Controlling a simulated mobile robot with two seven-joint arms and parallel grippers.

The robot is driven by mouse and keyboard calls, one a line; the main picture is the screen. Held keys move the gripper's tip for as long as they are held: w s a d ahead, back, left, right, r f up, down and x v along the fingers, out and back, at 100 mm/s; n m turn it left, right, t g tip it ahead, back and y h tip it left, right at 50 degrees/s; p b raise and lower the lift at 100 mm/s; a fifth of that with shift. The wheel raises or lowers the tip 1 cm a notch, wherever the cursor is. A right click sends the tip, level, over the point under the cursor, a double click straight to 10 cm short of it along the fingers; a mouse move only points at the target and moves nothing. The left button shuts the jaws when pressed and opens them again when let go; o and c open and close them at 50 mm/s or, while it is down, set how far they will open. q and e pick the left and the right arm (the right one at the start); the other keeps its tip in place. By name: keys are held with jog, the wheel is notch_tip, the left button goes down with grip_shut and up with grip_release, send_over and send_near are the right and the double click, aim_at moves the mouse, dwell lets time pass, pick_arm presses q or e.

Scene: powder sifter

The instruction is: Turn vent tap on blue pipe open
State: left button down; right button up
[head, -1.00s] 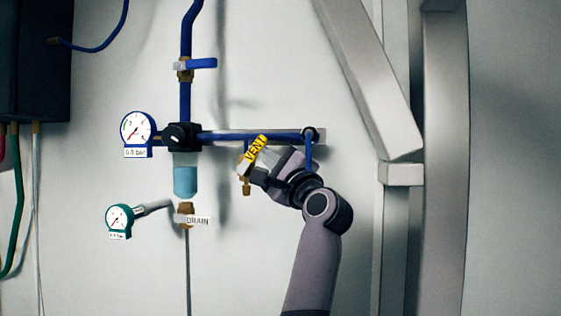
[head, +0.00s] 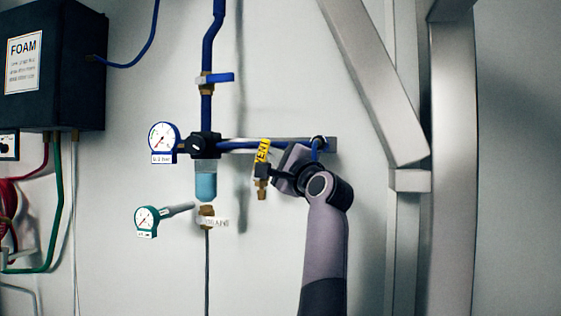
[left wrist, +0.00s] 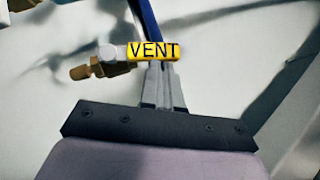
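The vent tap is on the blue pipe (head: 240,146), above a brass outlet (head: 262,188). Its handle carries a yellow VENT label (head: 262,151), which stands nearly upright in the head view. The VENT label (left wrist: 153,51) lies across the fingertips in the left wrist view, with the brass fitting (left wrist: 92,69) to its left. My left gripper (head: 272,172) is at the tap from the right. Its two fingers (left wrist: 160,80) are close together, with nothing seen between them, and touch or nearly touch the handle. The label hides the fingertips. My right gripper is out of view.
A gauge (head: 164,142), a black regulator (head: 205,145) and a clear blue bowl (head: 206,185) sit left of the tap. A blue-handled valve (head: 217,78) is above. A green gauge (head: 147,220) and DRAIN tag (head: 216,222) are below. A metal frame (head: 410,181) stands right.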

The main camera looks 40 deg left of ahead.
pick_arm(q)
jog(key=n, duration=0.1)
jog(key=a+r+n+g+h+p, duration=0.1)
jog(key=shift+s+a+r+n+g, duration=0.15)
jog(key=shift+s+r+n+g, duration=0.15)
jog(key=shift+s, duration=0.1)
dwell(0.5)
jog(key=b+v, duration=0.1)
jog(key=v, duration=0.6)
jog(key=shift+b, duration=0.4)
jog(key=shift+r, duration=0.1)
